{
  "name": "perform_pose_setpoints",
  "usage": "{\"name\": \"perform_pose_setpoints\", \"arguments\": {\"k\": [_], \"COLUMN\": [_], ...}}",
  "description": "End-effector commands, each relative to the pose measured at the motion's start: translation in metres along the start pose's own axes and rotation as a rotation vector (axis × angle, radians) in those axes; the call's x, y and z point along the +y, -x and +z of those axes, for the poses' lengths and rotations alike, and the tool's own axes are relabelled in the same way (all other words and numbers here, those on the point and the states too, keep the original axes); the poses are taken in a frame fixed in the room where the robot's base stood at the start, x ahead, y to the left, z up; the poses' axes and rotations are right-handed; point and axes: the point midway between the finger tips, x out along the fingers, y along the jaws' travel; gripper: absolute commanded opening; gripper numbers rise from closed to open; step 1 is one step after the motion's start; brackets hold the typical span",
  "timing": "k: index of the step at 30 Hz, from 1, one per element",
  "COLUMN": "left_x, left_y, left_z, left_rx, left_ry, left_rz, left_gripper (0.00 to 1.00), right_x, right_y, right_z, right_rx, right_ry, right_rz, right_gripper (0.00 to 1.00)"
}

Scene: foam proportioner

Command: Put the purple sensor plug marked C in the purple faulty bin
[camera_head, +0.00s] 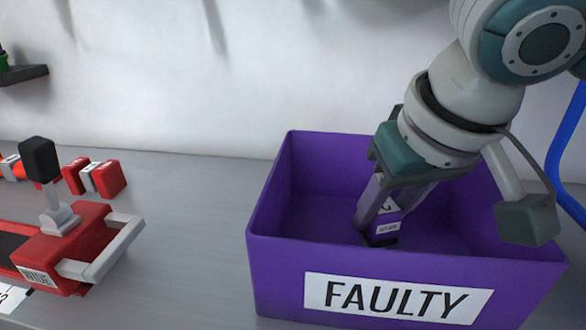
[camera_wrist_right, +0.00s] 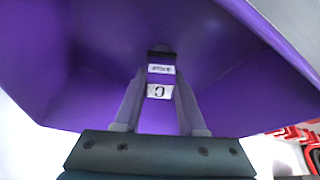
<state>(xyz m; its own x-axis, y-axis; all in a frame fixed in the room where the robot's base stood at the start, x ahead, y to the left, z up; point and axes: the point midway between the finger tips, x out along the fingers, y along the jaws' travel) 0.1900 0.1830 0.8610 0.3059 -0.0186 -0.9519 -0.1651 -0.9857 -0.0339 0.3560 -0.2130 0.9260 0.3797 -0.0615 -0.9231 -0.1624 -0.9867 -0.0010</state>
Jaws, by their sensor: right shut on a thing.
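The purple faulty bin (camera_head: 290,262) stands open on the grey bench, with a white FAULTY label on its front wall. My right gripper (camera_head: 376,225) reaches down inside the bin. It is shut on the purple sensor plug (camera_head: 388,217), whose white labels show between the fingers. The plug's dark lower end is low in the bin; I cannot tell whether it touches the floor. In the right wrist view the plug (camera_wrist_right: 160,92) shows a label marked C, upside down, between the two fingers, with purple bin walls (camera_wrist_right: 250,70) around it. My left gripper is not in view.
A red device (camera_head: 75,245) with a grey handle and a black-topped lever stands on the bench at left. Red and white blocks (camera_head: 95,178) lie behind it. The grey bench (camera_head: 190,220) between device and bin is clear. A blue tube (camera_head: 565,150) runs at far right.

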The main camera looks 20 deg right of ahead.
Motion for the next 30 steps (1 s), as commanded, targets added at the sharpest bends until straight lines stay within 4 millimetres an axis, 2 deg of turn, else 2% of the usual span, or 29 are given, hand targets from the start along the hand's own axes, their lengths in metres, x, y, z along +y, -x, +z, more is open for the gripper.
{"name": "perform_pose_setpoints", "arguments": {"k": [1, 2, 9, 17, 20, 23, 30], "left_x": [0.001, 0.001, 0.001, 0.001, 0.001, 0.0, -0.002], "left_y": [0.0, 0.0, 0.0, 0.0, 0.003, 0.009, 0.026], "left_z": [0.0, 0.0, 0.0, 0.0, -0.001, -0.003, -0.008], "left_rx": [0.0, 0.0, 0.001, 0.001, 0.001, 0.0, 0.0], "left_ry": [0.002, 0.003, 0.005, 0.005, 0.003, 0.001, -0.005], "left_rz": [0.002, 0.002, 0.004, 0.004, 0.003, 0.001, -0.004], "left_gripper": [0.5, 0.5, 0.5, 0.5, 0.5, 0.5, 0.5], "right_x": [0.0, 0.0, 0.0, 0.0, -0.001, 0.0, 0.0], "right_y": [-0.002, -0.001, -0.001, 0.0, 0.009, 0.027, 0.084], "right_z": [0.001, 0.001, 0.001, 0.0, -0.002, -0.003, -0.003], "right_rx": [-0.001, 0.0, 0.0, 0.001, 0.002, 0.002, 0.004], "right_ry": [-0.001, 0.0, 0.0, 0.0, 0.001, 0.0, 0.001], "right_rz": [0.0, 0.0, 0.0, 0.0, -0.002, -0.002, -0.002], "right_gripper": [0.0, 0.43, 0.7, 0.7, 0.7, 0.7, 0.7]}}
